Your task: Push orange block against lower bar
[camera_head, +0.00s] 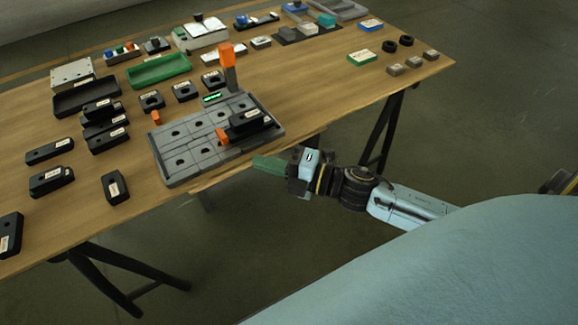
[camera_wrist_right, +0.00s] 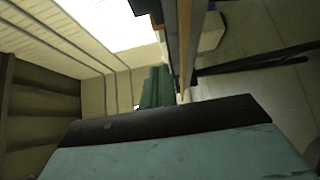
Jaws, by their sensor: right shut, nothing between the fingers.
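An orange block (camera_head: 222,136) sits on the grey grid plate (camera_head: 178,181) at the table's near edge. Black bars (camera_head: 247,119) lie on the plate just right of the block; from here I cannot tell whether they touch it, nor which is the lower bar. My right gripper (camera_head: 265,164) has green fingers, shut and empty, just off the plate's near right side by the table edge, apart from the orange block. Its closed fingers also show in the right wrist view (camera_wrist_right: 157,88). My left gripper is not in view.
A tall orange-topped post (camera_head: 228,66) stands behind the plate. A second small orange piece (camera_head: 156,117) is at the plate's far left corner. Several black blocks lie left of the plate, and a green tray (camera_head: 160,69) lies behind. The table's right front is bare.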

